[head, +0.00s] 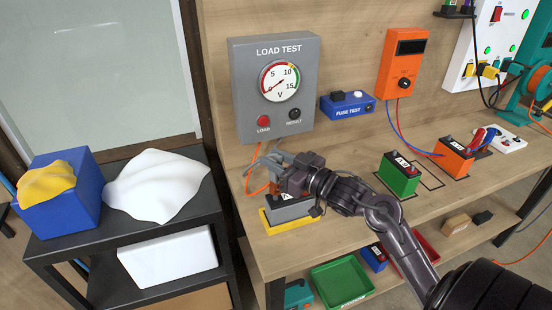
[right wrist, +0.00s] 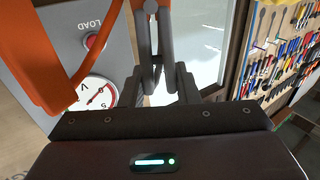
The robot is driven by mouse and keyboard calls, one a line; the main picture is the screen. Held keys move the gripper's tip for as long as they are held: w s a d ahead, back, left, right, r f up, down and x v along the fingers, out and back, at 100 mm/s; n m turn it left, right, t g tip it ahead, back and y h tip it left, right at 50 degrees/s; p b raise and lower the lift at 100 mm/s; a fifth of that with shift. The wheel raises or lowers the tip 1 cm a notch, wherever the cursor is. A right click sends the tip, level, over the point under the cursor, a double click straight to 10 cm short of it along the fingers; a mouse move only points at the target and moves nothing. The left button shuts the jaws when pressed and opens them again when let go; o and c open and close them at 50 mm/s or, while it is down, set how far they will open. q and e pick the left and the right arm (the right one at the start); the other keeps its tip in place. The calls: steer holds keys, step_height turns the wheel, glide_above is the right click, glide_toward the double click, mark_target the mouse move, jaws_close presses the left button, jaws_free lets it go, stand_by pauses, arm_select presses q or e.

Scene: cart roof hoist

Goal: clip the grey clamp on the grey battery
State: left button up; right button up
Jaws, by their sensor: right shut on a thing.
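The grey battery (head: 291,211) stands on a yellow-edged base at the left end of the workbench, below the load tester. My right gripper (head: 279,172) is above the battery's left part and covers some of it. It is shut on the grey clamp (head: 263,162). In the right wrist view the clamp (right wrist: 152,38) stands between my right fingers (right wrist: 160,85), with an orange cable beside it. The clamp's jaw ends are hidden, so I cannot tell whether they touch a battery terminal. My left gripper is not in view.
The grey load tester (head: 241,94) stands close behind, its needle near the low end. A green battery (head: 399,176) and an orange battery (head: 453,159) stand further right. A black cart (head: 200,214) with a blue box (head: 78,212) and white cloth (head: 160,184) is at left.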

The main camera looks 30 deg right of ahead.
steer(key=shift+f+b, duration=0.5)
steer(key=shift+f, duration=0.75)
steer(key=o, duration=1.1)
steer(key=shift+c, duration=0.2)
steer(key=shift+s+d+f, duration=0.15)
steer(key=shift+s, duration=0.4)
steer(key=b+v, duration=0.1)
steer(key=v, duration=0.5)
steer(key=shift+s+b, duration=0.3)
steer(key=shift+b, duration=0.1)
steer(key=shift+d, duration=0.1)
